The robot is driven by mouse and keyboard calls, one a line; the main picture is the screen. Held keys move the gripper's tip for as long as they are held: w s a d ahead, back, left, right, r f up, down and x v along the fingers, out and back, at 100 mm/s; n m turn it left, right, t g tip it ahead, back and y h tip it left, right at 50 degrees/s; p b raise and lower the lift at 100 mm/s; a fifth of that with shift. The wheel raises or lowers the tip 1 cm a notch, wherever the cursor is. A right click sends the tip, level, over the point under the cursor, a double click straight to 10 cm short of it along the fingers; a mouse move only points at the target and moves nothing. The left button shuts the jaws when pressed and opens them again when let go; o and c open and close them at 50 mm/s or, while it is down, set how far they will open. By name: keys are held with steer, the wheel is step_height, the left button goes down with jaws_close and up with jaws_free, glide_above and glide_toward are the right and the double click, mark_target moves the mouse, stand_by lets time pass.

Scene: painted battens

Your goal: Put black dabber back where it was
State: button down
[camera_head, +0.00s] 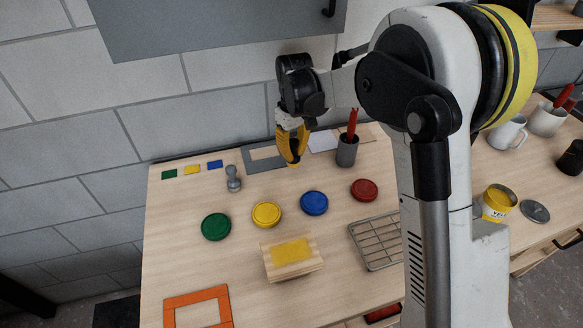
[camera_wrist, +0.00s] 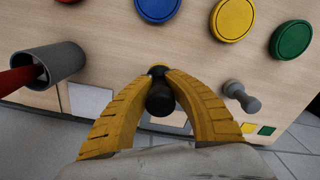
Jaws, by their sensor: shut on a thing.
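My gripper (camera_head: 292,150) has yellow fingers and hangs above the back of the workbench, by a grey rectangular frame. In the wrist view my gripper (camera_wrist: 160,82) is shut on the black dabber (camera_wrist: 160,98), with the dark knob between the fingertips. In the head view the dabber is hidden or too small to make out. I cannot tell whether its base touches the bench. A similar grey dabber (camera_head: 233,178) stands upright to the left of the gripper; it also shows in the wrist view (camera_wrist: 241,97).
Green (camera_head: 216,226), yellow (camera_head: 266,214), blue (camera_head: 314,203) and red (camera_head: 364,189) round lids lie in front. A grey cup (camera_head: 347,154) with a red handle stands close right. A yellow-topped wooden block (camera_head: 292,257) and wire rack (camera_head: 378,242) lie nearer. The grey frame (camera_head: 262,164) lies flat.

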steer(key=shift+w+a+f, duration=0.1)
steer(key=shift+w+a, duration=0.1)
steer(key=shift+w, duration=0.65)
steer(key=shift+f+b, duration=0.35)
steer(key=shift+f, duration=0.3)
step_height(320, 180, down, 6)
steer(key=shift+r+b, duration=0.1)
steer(key=shift+b, duration=1.15)
steer(key=shift+r, duration=0.15)
steer(key=c, duration=1.4)
jaws_free()
steer(key=shift+o, duration=0.2)
steer(key=shift+r+p, duration=1.35)
steer(key=shift+r, duration=2.4)
